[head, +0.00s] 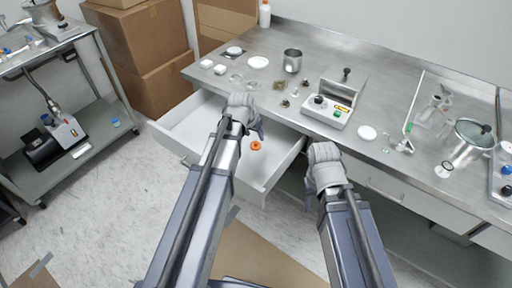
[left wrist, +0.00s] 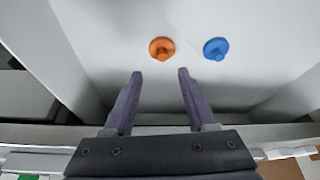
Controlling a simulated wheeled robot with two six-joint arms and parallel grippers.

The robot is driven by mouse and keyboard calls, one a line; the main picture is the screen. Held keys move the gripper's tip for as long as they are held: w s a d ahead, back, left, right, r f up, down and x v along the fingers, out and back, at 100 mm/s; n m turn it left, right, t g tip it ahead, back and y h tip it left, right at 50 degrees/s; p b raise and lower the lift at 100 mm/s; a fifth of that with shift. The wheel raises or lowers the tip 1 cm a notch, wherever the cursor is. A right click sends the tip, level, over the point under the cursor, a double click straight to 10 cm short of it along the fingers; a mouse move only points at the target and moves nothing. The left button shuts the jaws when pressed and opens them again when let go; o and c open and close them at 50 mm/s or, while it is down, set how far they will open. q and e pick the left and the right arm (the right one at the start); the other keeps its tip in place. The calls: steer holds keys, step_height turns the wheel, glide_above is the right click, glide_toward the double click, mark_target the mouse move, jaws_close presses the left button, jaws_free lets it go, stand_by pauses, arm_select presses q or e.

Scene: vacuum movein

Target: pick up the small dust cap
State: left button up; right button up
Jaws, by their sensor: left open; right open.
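An orange cap (head: 256,146) lies in the open white drawer (head: 186,142). In the left wrist view the orange cap (left wrist: 162,48) is round with a raised knob, and a blue cap (left wrist: 216,48) of similar shape lies to its right. I cannot see this blue cap in the head view, where my left arm covers part of the drawer. My left gripper (head: 256,131) is over the drawer, open and empty. Its fingertips (left wrist: 160,74) point towards the orange cap and are apart from it. My right gripper (head: 311,198) is open and empty, in front of the bench, right of the drawer.
The steel bench (head: 300,60) above the drawer holds a metal cup (head: 293,60), a small device (head: 328,110) and glassware. A grey cart (head: 85,150) stands at the left. Drawer walls surround the caps. Cardboard boxes (head: 150,50) stand behind.

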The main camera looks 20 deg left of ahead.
mark_target(255, 142)
arm_select(q)
steer(key=shift+w+f, duration=0.15)
steer(key=shift+f, duration=0.3)
steer(key=b+x, duration=0.5)
steer(key=shift+s+a+f, duration=0.15)
steer(key=shift+s+a, duration=0.1)
steer(key=shift+s, duration=0.05)
jaws_close()
